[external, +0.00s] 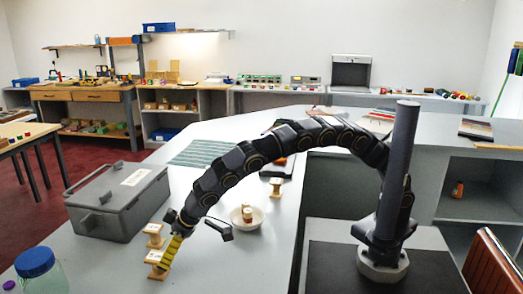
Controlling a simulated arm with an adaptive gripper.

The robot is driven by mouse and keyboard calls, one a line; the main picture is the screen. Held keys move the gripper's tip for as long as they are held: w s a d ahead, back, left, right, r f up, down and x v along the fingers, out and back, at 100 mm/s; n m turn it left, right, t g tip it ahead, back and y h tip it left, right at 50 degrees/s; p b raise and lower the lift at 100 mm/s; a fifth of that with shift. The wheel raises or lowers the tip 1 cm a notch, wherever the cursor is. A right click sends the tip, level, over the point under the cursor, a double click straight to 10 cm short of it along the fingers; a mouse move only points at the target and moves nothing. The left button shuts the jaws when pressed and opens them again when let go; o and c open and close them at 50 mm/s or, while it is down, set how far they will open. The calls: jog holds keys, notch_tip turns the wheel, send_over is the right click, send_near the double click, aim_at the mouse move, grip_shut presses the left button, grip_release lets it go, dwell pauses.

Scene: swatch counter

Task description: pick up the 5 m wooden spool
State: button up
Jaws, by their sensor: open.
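Several small wooden spools stand on the grey counter (225,262). One spool (153,240) is beside the grey case, and another (155,258) is just in front of it, partly hidden by my gripper. A third spool (276,188) stands farther back near the inner edge. A wooden item, perhaps a spool, sits in a white bowl (238,222). Labels are too small to read, so I cannot tell which is the 5 m one. My gripper (168,260), with yellow-striped fingers, is open and points down at the front spool. I cannot tell whether it touches.
A grey lidded case (118,210) stands left of the spools. A jar with a blue lid (34,262) is at the front left. A green striped sheet (200,153) lies farther back. The counter right of my gripper, in front of the bowl, is clear.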

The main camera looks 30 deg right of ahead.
aim_at(161, 256)
jog(key=shift+w+x, duration=0.2)
jog(key=shift+x, duration=1.45)
jog(key=shift+w+x, duration=0.2)
jog(key=shift+x, duration=1.45)
jog(key=shift+r, duration=0.1)
jog(key=shift+d, duration=0.1)
jog(key=c, duration=1.3)
